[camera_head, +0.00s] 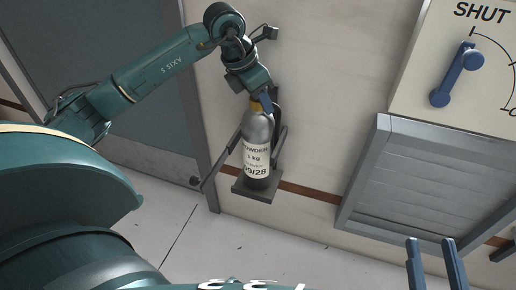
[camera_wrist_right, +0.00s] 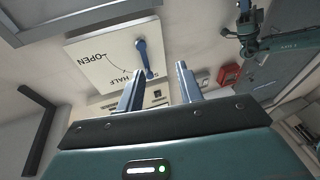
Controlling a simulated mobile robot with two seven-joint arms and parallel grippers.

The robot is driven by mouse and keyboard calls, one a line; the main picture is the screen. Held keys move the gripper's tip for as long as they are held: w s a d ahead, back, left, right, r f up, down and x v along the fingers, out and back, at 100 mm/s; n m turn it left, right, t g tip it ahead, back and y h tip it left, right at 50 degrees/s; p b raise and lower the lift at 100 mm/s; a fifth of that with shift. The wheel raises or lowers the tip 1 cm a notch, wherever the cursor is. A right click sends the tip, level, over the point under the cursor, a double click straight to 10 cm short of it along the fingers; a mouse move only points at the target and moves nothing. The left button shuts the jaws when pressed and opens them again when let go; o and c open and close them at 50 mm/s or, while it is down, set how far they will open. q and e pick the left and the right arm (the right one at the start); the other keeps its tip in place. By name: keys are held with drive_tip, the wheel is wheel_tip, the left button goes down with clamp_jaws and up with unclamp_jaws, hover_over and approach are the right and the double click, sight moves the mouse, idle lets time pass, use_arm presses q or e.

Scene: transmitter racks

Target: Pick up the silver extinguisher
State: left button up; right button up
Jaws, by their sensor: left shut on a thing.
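The silver extinguisher (camera_head: 258,150) stands upright in a dark wall bracket (camera_head: 257,192) in the head view, with a white label and a yellow band near its top. My left gripper (camera_head: 264,103) is shut on its top, and its fingers hide part of the neck. The extinguisher's base is at the bracket's lower plate. My right gripper (camera_head: 432,252) is at the lower right of the head view, its two blue fingers apart with nothing between them. The right wrist view also shows these open fingers (camera_wrist_right: 160,88).
A panel with a blue lever (camera_head: 456,75) marked SHUT is at the upper right. A grey louvred box (camera_head: 360,180) juts out below it. A grey door (camera_head: 120,120) is at the left. The floor (camera_head: 190,235) below the bracket looks clear.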

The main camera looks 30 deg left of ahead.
use_arm(q)
clamp_jaws()
drive_tip(key=shift+w+r, duration=0.1)
drive_tip(key=shift+r, duration=0.15)
drive_tip(key=shift+r, duration=0.1)
